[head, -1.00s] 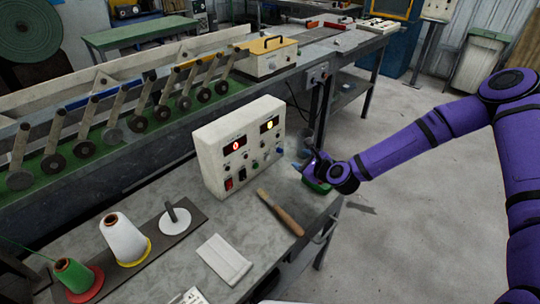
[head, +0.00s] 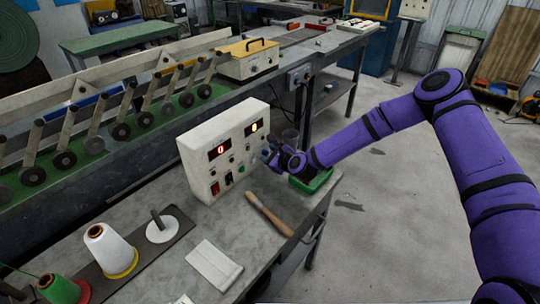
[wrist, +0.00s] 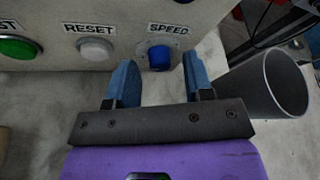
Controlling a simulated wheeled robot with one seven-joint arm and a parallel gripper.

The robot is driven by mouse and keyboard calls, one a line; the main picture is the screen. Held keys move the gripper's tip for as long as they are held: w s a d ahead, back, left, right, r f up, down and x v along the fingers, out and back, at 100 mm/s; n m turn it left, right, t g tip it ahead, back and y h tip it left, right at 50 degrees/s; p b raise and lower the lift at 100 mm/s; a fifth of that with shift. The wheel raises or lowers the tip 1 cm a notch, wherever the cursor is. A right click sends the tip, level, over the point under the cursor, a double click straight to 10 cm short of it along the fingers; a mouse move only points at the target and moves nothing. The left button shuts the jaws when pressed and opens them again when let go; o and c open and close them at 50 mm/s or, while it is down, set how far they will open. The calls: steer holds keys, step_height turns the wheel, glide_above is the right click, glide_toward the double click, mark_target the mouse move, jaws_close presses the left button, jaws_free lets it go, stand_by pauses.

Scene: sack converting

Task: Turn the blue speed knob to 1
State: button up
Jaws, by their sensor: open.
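The blue speed knob (wrist: 159,57) sits under the SPEED label on the pale control box (head: 227,152). In the wrist view my gripper (wrist: 158,82) is open, with one blue finger to each side of the knob and slightly nearer the camera. The knob shows between the fingers, closer to the right one. I cannot tell whether the fingertips reach past its face. In the head view my gripper (head: 271,155) is at the box's right front and hides the knob. No scale mark or pointer position is readable.
The white RESET button (wrist: 96,49) and a green button (wrist: 16,47) are left of the knob. A grey cup (wrist: 266,84) stands close by the right finger. A wooden-handled tool (head: 268,213) and a green tray (head: 312,181) lie on the bench nearby.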

jaws_close()
steer(key=shift+s+a+f+n+t+h, duration=0.1)
steer(key=shift+n+t+h, duration=0.1)
steer(key=shift+n+t, duration=0.65)
steer(key=shift+s+f+n+t+h, duration=0.15)
steer(key=shift+n+t, duration=0.3)
steer(key=shift+n, duration=0.8)
steer(key=shift+w, duration=0.1)
jaws_free()
